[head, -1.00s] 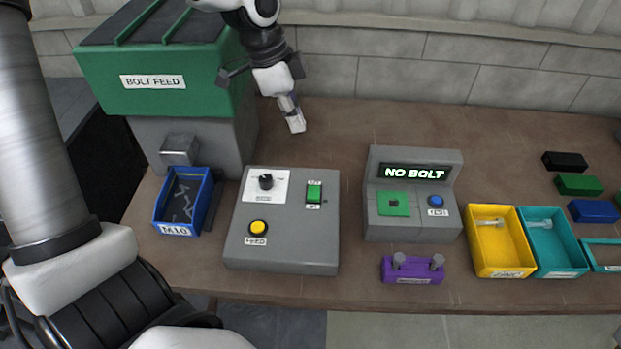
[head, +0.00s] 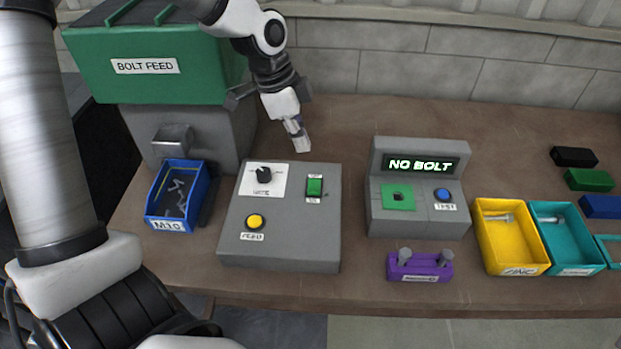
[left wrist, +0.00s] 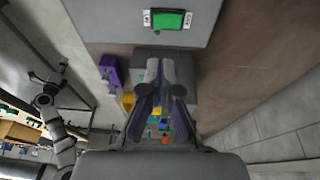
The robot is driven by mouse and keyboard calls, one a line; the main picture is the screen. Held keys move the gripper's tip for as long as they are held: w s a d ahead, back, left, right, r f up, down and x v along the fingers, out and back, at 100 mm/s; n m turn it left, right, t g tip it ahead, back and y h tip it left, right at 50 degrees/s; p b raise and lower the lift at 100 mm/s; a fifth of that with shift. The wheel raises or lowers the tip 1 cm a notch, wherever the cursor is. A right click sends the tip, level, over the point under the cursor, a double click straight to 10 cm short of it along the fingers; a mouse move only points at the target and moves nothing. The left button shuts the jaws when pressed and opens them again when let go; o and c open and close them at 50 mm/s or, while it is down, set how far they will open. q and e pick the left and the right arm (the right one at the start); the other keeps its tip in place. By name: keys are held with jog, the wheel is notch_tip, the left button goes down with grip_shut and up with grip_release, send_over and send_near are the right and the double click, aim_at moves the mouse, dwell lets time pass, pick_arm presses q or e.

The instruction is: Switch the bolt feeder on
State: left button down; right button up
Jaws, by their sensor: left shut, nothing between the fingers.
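The bolt feeder is the green and grey machine labelled BOLT FEED (head: 145,66) at the back left. Its grey control box (head: 290,240) stands on the bench with a black knob (head: 264,175), a green rocker switch (head: 315,187) and a yellow FEED button (head: 255,221). My left gripper (head: 303,146) is shut and empty, pointing down just behind the box's far edge, near the green switch and apart from it. In the left wrist view the shut fingers (left wrist: 162,92) show below the green switch (left wrist: 168,19). My right gripper is not in view.
A blue M10 tray (head: 163,224) with bolts stands left of the box. Right of it are a tester (head: 418,223) reading NO BOLT, a purple holder (head: 419,267) with two bolts, and yellow (head: 513,268) and teal (head: 569,268) bins. Bare bench lies behind the tester.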

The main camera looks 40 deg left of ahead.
aim_at(314, 191)
pick_arm(q)
jog(key=x, duration=1)
jog(key=shift+s+a+f+p, duration=0.15)
jog(key=shift+s+a+p, duration=0.15)
jog(key=shift+s+p, duration=0.1)
jog(key=shift+f, duration=0.45)
jog(key=shift+s+f, duration=0.15)
jog(key=shift+f, duration=0.15)
jog(key=shift+d, duration=0.1)
jog(key=shift+w+a+r, duration=0.25)
jog(key=shift+w+a, duration=0.2)
jog(key=shift+w, duration=0.2)
